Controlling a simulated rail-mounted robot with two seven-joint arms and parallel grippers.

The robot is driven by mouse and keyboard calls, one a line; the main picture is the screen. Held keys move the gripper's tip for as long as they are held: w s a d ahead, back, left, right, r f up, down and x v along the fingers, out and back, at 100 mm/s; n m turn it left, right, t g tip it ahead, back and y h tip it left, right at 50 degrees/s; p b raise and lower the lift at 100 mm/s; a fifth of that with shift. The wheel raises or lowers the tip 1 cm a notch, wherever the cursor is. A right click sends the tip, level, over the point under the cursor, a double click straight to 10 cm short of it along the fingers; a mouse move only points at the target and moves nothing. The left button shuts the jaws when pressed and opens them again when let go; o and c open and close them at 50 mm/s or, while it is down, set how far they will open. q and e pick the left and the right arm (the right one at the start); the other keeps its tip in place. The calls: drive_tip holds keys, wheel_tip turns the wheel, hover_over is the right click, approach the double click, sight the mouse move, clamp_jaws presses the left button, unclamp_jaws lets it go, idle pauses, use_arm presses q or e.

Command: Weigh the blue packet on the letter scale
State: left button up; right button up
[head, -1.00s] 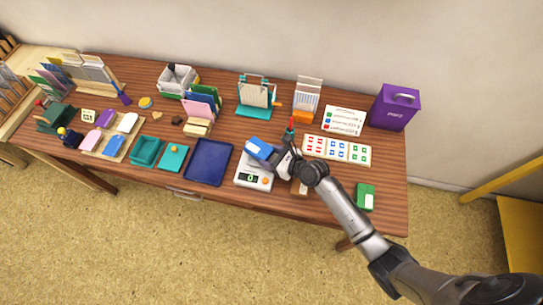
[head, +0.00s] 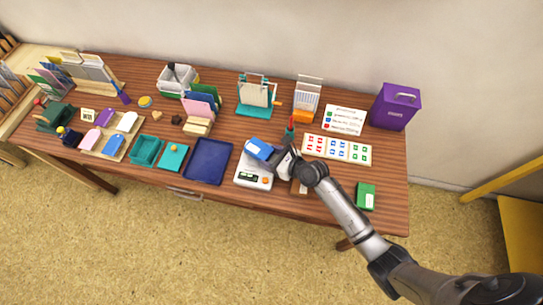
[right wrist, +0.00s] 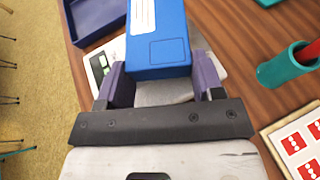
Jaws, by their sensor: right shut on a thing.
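The blue packet (head: 260,149) is a small blue box with a white label. In the head view it is over the upper part of the white letter scale (head: 247,178), which has a small dark display and an orange button. My right gripper (head: 281,158) is shut on the packet from its right end. In the right wrist view the packet (right wrist: 158,40) sits between the two purple fingers (right wrist: 160,78), with the scale (right wrist: 98,68) partly hidden beneath it. I cannot tell whether the packet touches the scale's plate. My left gripper is not in view.
A dark blue tray (head: 208,162) lies left of the scale. A teal cup (head: 289,131) and a card with coloured symbols (head: 337,149) stand to the right. A green packet (head: 365,196) lies at the front right. A purple box (head: 395,107) stands at the back right.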

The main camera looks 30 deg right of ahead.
drive_tip(key=shift+d+f, duration=0.1)
drive_tip(key=shift+f, duration=0.6)
drive_tip(key=o, duration=0.5)
drive_tip(key=shift+s, duration=0.1)
drive_tip(key=o, duration=0.4)
drive_tip(key=shift+d, duration=0.1)
drive_tip(key=shift+o, duration=0.6)
drive_tip(key=shift+f, duration=0.1)
drive_tip(key=shift+s+r, duration=0.3)
drive_tip(key=p+v, duration=0.1)
drive_tip(key=v, duration=0.3)
drive_tip(key=p+v, duration=0.1)
drive_tip(key=v, duration=0.6)
drive_tip(key=shift+s+d+r+p, duration=0.1)
drive_tip(key=shift+d+r+p, duration=0.2)
drive_tip(key=shift+r+p, duration=0.1)
drive_tip(key=shift+s+d+r, duration=0.25)
drive_tip(key=shift+s+d, duration=0.1)
drive_tip(key=shift+s, duration=0.1)
